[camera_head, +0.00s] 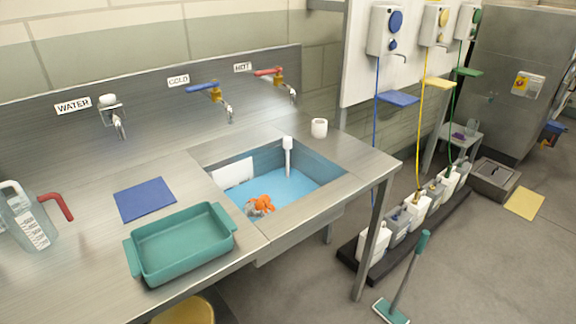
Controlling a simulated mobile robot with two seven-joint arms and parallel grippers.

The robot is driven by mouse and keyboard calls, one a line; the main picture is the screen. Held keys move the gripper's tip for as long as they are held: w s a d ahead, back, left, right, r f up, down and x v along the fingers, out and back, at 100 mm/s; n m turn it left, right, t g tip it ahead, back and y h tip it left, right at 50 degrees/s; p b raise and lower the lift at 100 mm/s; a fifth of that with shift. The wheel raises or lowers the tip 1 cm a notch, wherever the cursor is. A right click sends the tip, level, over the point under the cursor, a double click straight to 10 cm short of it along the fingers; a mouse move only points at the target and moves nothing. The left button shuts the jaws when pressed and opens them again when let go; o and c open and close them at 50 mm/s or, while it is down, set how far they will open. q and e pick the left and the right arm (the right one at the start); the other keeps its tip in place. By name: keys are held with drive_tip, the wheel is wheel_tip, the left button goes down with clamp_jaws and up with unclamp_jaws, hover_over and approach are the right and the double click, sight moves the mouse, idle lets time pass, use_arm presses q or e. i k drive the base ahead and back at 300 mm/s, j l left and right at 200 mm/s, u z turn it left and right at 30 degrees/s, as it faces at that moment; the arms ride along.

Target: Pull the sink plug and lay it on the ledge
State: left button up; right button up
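A steel sink (323,197) is set into the counter and holds blue water (292,190). A white upright tube with a wider top, which looks like the sink plug (288,158), stands in the water near the sink's back wall. Its lower end is hard to make out under the water. Neither of my grippers is in view.
An orange and grey object (262,205) sits at the sink's front left; a white panel (233,173) is at its left wall. A teal tray (182,243), blue mat (145,199) and clear jug (27,217) lie left. Cold (212,90) and hot (275,77) taps overhang behind.

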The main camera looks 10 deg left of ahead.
sight(354, 154)
drive_tip(key=i+l, duration=0.65)
drive_tip(key=l, duration=0.2)
